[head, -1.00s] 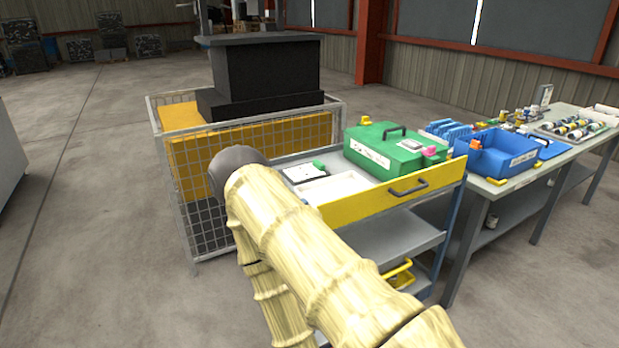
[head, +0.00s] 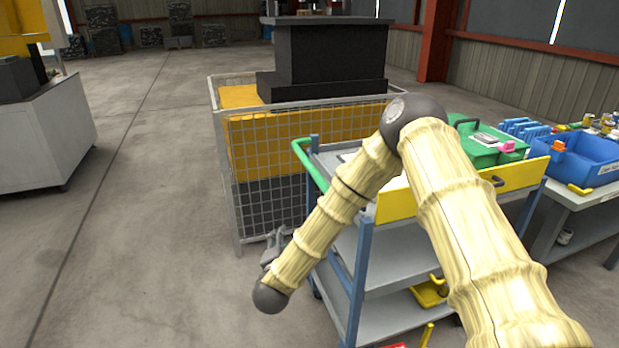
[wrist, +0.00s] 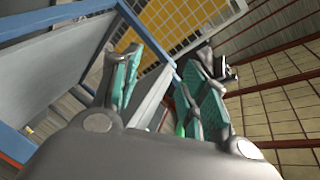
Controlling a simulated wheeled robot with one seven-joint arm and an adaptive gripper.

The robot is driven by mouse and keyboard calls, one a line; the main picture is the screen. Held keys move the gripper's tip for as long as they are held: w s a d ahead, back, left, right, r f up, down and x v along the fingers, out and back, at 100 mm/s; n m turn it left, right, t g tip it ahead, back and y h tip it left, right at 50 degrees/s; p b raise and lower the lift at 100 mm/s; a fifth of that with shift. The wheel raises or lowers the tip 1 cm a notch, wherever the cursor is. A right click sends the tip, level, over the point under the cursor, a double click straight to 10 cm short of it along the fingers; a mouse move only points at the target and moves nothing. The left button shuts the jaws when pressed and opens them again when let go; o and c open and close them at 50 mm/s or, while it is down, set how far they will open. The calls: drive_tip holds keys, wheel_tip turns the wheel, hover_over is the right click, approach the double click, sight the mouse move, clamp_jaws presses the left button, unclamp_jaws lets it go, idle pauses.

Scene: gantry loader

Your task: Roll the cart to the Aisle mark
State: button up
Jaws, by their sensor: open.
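The cart (head: 385,268) has blue posts, grey shelves and a yellow front panel on top. Its green handle (head: 305,162) rises at the left end, toward the cage. My gripper (head: 273,245) is low beside the cart's left end, below the handle, partly hidden by my arm. Blue cart frame (wrist: 150,32) and grey shelves fill the left of that view. A small green bit shows between the fingers, too hidden to name. I cannot pick out an Aisle mark.
A wire cage (head: 262,175) with yellow contents stands close behind the cart. A green case (head: 490,150) sits on the cart's top. A workbench with a blue bin (head: 580,160) is at right. A grey cabinet (head: 40,145) is at left, with open floor (head: 140,230) between.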

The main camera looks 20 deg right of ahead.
sight(310, 167)
drive_tip(key=w+d+r+m+g+h+b, duration=0.1)
drive_tip(key=w+d+r+m+h, duration=0.3)
drive_tip(key=r, duration=0.3)
drive_tip(key=w+d+r+m+h+b, duration=0.1)
drive_tip(key=w+r+m+h, duration=0.1)
drive_tip(key=r+m+h, duration=0.45)
drive_tip(key=w+d+r+y, duration=0.1)
drive_tip(key=w+d, duration=0.1)
drive_tip(key=w+d+r+p, duration=0.1)
drive_tip(key=w+d, duration=0.1)
drive_tip(key=d, duration=0.1)
drive_tip(key=w+d+n+y, duration=0.1)
drive_tip(key=w+d, duration=0.1)
drive_tip(key=w, duration=0.1)
drive_tip(key=shift+w+d+r+y, duration=0.1)
drive_tip(key=shift+d+r+y, duration=0.1)
drive_tip(key=shift+r+y, duration=0.2)
clamp_jaws()
